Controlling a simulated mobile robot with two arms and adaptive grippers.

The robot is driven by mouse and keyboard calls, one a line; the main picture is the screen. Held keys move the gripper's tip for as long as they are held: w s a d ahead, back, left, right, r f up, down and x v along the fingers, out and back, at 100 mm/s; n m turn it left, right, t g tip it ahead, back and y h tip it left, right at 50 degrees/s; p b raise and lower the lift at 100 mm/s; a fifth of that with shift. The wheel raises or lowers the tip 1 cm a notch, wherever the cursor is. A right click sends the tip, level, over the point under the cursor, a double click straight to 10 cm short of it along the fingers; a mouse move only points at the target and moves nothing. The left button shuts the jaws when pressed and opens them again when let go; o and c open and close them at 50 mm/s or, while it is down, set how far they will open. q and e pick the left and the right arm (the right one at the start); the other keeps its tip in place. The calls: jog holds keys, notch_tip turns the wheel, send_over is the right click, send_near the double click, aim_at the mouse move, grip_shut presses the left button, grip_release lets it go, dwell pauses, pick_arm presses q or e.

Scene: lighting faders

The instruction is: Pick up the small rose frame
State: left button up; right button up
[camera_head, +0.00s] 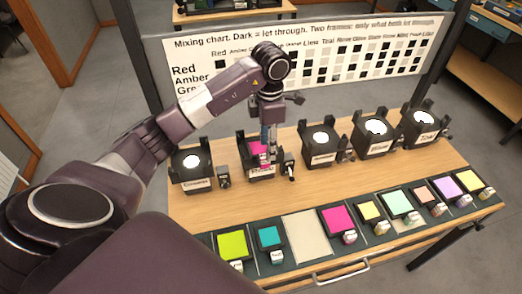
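Coloured frames with small tagged handles lie in a front row. A magenta frame (338,219) is in the middle of the row, and a smaller salmon-pink frame (421,194) is to its right. The tags are too small to read, so I cannot tell which one is the rose. My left gripper (268,137) points down at the second lamp box (258,173), away from the row. Magenta shows in that box, just below and beside the fingers. I cannot tell whether the fingers hold it. My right gripper is out of view.
Other lamp boxes (320,142) with bright round openings stand along the back of the wooden table (235,203). A blank pale slot (313,235) lies left of the magenta frame. A mixing chart (350,52) stands behind. Bare wood lies between lamps and frames.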

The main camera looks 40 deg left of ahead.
aim_at(265, 155)
pick_arm(q)
jog(key=f, duration=0.1)
jog(key=f+p, duration=0.1)
jog(key=f, duration=0.1)
jog(key=a+f+p, duration=0.1)
jog(key=f, duration=0.1)
jog(key=shift+s, duration=0.25)
jog(key=shift+d+f, duration=0.1)
jog(key=shift+f, duration=0.3)
jog(key=shift+w, duration=0.1)
jog(key=shift+c, duration=0.6)
grip_shut()
